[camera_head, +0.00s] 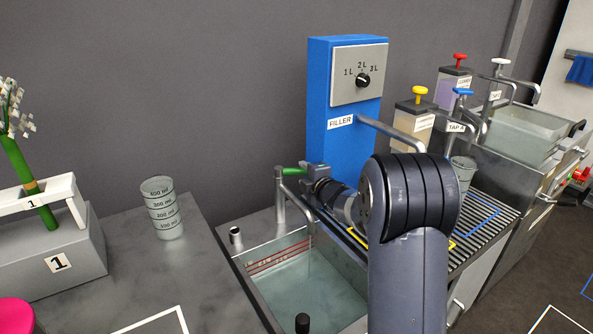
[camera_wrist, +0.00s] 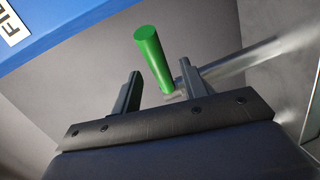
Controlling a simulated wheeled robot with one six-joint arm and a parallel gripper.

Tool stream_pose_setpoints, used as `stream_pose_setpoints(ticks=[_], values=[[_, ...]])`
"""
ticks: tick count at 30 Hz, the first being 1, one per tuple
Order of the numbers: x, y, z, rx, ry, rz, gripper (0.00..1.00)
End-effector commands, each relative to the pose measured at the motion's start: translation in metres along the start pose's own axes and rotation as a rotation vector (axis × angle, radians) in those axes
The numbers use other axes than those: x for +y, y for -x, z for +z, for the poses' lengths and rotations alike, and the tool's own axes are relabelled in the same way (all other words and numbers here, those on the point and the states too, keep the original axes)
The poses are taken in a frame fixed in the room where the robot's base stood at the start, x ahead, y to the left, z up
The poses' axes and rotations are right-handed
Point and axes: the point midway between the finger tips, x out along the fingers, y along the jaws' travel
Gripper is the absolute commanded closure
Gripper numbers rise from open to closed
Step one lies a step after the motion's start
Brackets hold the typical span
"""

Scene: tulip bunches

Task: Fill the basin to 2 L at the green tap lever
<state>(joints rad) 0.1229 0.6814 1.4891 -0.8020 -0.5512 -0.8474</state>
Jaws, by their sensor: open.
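The green tap lever (camera_head: 294,171) sits on a grey tap post above the basin in the head view. In the wrist view the green lever (camera_wrist: 152,58) stands between my two open fingers, with a gap on both sides. My gripper (camera_wrist: 161,86) is open; in the head view my gripper (camera_head: 312,174) is at the right end of the lever, partly hidden by my arm. The basin (camera_head: 266,254) holds pale water and has red level lines on its back wall. The exact level is too small to read.
A blue filler box (camera_head: 319,85) with a 1 L, 2 L, 3 L dial (camera_head: 363,80) stands behind my gripper. A marked beaker (camera_head: 162,208) is on the left counter. Yellow, blue and red pump bottles stand at the right, beside a slatted rack (camera_head: 487,235).

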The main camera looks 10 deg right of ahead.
Motion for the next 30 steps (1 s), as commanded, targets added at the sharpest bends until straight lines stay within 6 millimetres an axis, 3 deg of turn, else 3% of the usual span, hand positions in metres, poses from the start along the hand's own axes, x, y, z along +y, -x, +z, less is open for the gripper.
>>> stream_pose_setpoints(ticks=[3,9,22,30], values=[[-0.001,-0.021,-0.001,0.002,0.001,-0.001,0.59],[0.000,-0.044,0.000,0.001,0.000,-0.001,0.59],[0.000,-0.052,0.000,0.001,0.000,0.000,0.59],[0.000,-0.052,0.000,0.000,0.000,0.000,0.79]])
